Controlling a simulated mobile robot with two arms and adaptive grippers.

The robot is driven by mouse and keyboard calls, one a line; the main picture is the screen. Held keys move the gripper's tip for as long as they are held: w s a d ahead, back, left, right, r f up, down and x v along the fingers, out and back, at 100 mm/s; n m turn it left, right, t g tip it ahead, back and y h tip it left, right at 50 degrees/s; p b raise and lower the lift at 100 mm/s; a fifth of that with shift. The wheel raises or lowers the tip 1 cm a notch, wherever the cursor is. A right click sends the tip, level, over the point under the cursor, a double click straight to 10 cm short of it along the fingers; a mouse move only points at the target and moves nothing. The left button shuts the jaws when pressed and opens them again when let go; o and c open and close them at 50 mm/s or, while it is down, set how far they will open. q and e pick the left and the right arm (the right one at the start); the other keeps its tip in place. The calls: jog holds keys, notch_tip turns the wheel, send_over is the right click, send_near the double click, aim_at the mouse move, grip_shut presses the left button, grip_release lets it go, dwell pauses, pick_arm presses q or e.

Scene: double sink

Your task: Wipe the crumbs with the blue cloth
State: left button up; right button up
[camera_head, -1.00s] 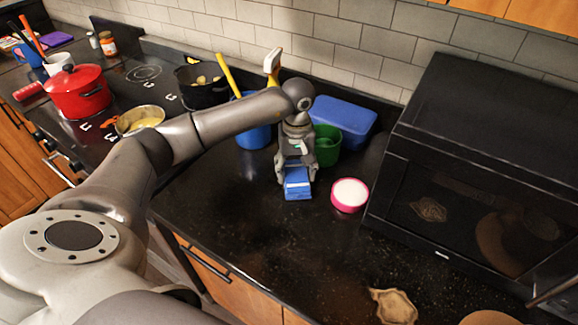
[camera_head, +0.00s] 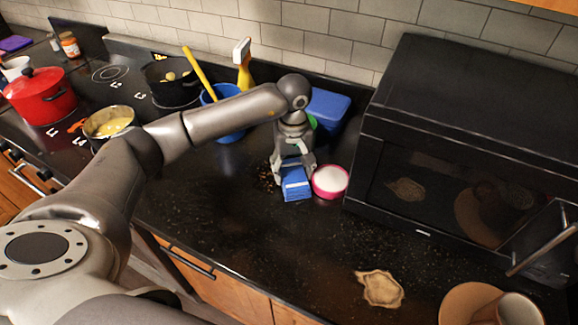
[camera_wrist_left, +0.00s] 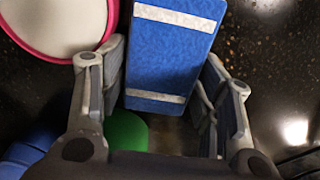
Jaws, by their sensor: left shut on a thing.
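The blue cloth (camera_head: 296,190) is a blue block-like piece with white stripes, and it also shows in the left wrist view (camera_wrist_left: 172,55). My left gripper (camera_head: 293,176) is shut on it from above, with a finger on either side in the left wrist view (camera_wrist_left: 160,100). The cloth is at or just above the black counter; I cannot tell whether it touches. Brown crumbs (camera_head: 265,176) lie just left of the gripper in the head view. Specks also show right of the cloth in the wrist view (camera_wrist_left: 236,50). My right gripper is not in view.
A pink-rimmed white round container (camera_head: 330,181) stands close right of the cloth. Behind are a blue box (camera_head: 328,104), a blue bucket (camera_head: 230,133) and a partly hidden green cup. A microwave (camera_head: 450,170) stands right. A tan stain (camera_head: 380,288) lies on the front counter.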

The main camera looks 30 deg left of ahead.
aim_at(265, 175)
pick_arm(q)
jog(key=shift+s+f, duration=0.2)
jog(key=shift+s, duration=0.8)
jog(key=shift+a+b, duration=0.45)
jog(key=shift+a, duration=0.4)
jog(key=shift+s+a+r+b, duration=0.15)
jog(key=shift+a+b, duration=0.35)
jog(key=shift+a, duration=1.1)
jog(key=shift+a+r+b, duration=0.1)
jog(key=shift+a+b, duration=0.4)
jog(key=shift+a, duration=1.1)
jog(key=shift+s+a+f+b, duration=0.15)
jog(key=shift+a+b, duration=0.6)
jog(key=shift+a, duration=1.2)
jog(key=shift+d, duration=0.15)
jog(key=shift+d+f, duration=0.2)
jog(key=shift+d, duration=2.2)
jog(key=shift+w+d+r, duration=0.1)
jog(key=shift+w+d, duration=0.05)
jog(key=shift+d, duration=1.7)
jog(key=shift+w+d+r, duration=0.1)
jog(key=shift+w+d, duration=0.05)
jog(key=shift+d, duration=1.65)
